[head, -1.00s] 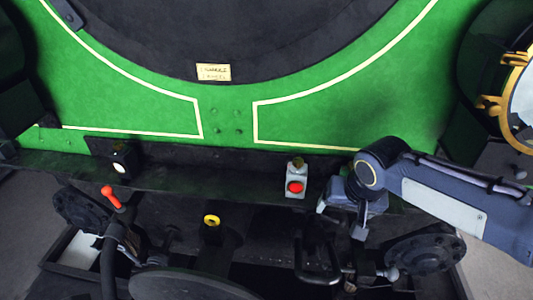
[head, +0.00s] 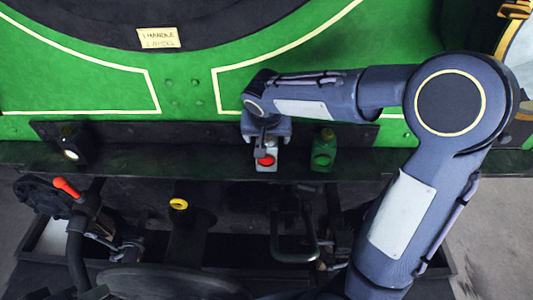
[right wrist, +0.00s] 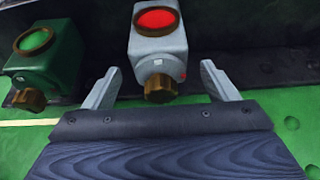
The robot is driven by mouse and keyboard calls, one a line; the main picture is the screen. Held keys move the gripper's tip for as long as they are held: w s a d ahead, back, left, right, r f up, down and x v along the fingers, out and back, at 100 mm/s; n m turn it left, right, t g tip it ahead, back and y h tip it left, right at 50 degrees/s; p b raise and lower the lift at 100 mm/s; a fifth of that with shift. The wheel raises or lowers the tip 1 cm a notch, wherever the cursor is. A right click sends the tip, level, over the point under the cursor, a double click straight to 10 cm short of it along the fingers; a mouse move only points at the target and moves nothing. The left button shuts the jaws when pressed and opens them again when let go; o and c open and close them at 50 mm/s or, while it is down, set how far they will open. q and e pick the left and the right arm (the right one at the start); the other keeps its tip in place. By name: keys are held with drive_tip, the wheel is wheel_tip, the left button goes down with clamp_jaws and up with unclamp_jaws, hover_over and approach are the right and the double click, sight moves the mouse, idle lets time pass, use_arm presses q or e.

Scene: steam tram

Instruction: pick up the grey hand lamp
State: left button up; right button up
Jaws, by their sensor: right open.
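The grey hand lamp (head: 266,166), with a round red lens, stands on the dark ledge in front of the green panel. In the right wrist view the grey lamp (right wrist: 158,45) shows its red lens and a brown top knob. My right gripper (head: 265,143) is over the lamp and hides its upper part in the head view. In the right wrist view the right gripper (right wrist: 160,70) is open, one finger on each side of the lamp's knob end, with visible gaps. I cannot see the left gripper.
A green lamp (head: 323,152) stands just right of the grey one on the ledge. A dark lamp with a white lens (head: 72,150) is further left. Below are a red-tipped lever (head: 66,187), a yellow-ringed fitting (head: 178,204) and a black loop handle (head: 294,245).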

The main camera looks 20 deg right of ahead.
drive_tip(key=shift+b+x, duration=0.35)
drive_tip(key=shift+x, duration=0.9)
drive_tip(key=shift+s, duration=0.1)
drive_tip(key=c, duration=1.3)
drive_tip(key=shift+r, duration=0.15)
drive_tip(key=shift+c, duration=0.7)
drive_tip(key=shift+r, duration=0.1)
